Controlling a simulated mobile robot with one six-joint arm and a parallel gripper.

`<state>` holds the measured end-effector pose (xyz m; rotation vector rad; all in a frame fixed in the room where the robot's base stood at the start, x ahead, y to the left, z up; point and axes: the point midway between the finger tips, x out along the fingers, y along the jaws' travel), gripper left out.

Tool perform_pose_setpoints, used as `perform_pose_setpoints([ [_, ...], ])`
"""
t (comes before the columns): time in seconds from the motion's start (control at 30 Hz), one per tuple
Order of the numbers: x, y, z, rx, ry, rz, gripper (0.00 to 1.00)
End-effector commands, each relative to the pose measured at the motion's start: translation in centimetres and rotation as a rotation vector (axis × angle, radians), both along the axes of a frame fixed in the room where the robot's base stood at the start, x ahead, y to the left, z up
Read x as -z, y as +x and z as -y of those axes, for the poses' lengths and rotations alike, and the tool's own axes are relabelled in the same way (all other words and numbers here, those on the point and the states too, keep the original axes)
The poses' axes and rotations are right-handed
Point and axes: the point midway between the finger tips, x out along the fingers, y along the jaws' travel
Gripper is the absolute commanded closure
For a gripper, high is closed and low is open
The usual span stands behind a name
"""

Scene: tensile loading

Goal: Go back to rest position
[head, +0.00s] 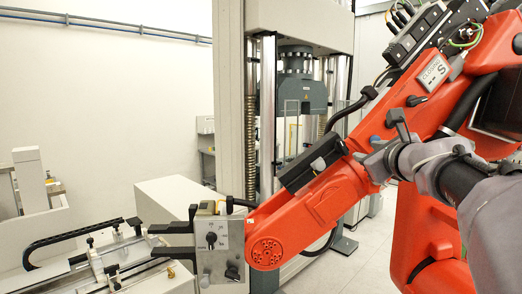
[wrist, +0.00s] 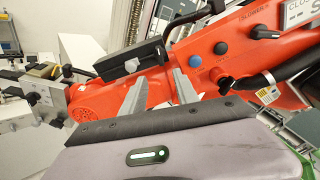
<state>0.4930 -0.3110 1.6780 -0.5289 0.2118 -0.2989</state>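My gripper (wrist: 160,77) shows in the wrist view with two grey fingers spread apart. I see nothing held between them, only the orange arm behind. In the head view my grey arm reaches in from the right edge, and my gripper (head: 380,155) overlaps the orange arm (head: 330,193) in the picture. I cannot tell whether they touch. The orange arm also fills much of the wrist view (wrist: 225,80). My fingertips are partly hard to make out in the head view.
The orange arm ends in a grey clamp block (head: 220,262) with two dark jaws pointing left. A bench fixture with rails (head: 95,262) stands at lower left. The tall testing machine (head: 232,100) stands behind. Grey floor (head: 350,272) is visible between the machine and the orange base.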

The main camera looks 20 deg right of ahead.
Motion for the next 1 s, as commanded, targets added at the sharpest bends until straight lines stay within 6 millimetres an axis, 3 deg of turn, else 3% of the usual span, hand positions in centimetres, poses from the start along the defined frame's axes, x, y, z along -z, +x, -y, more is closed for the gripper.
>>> perform_pose_setpoints([
  [0.47,0.0,0.0,0.0,-0.002,0.001,-0.001,0.64],
  [0.57,1.2,0.1,-1.3,-0.029,-0.027,-0.025,0.64],
  [0.67,5.9,0.3,-6.7,-0.151,-0.159,-0.127,0.64],
  [0.77,13.3,-0.8,-14.7,-0.354,-0.384,-0.276,0.64],
  [0.8,16.4,-1.7,-17.8,-0.442,-0.482,-0.332,0.64],
  [0.9,24.2,-5.0,-24.6,-0.665,-0.732,-0.452,0.64],
  [0.97,29.1,-7.7,-28.0,-0.803,-0.891,-0.512,0.64],
  [1.0,32.5,-9.6,-29.9,-0.897,-0.999,-0.548,0.64],
])
